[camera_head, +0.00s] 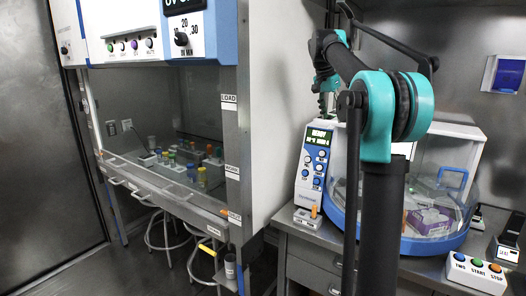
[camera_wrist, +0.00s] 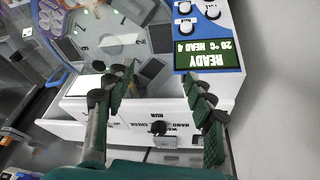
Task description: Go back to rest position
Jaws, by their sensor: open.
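My gripper (camera_wrist: 165,115) shows in the wrist view with its two green-padded fingers spread apart and nothing between them. In the head view my gripper (camera_head: 323,103) is small and partly hidden behind my raised arm. It hangs just above a white and blue machine (camera_head: 314,160) with a lit READY display. In the wrist view the machine's front (camera_wrist: 209,52) appears upside down, with its display reading READY and a second line below. I cannot tell how far the fingers are from it.
A hood (camera_head: 205,120) with a glass sash stands at left, holding several small coloured-cap vials. A clear domed unit (camera_head: 462,205) with a blue rim sits on the bench at right. A white button box (camera_head: 478,274) stands at the bench's front. Stools (camera_head: 168,240) stand under the hood.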

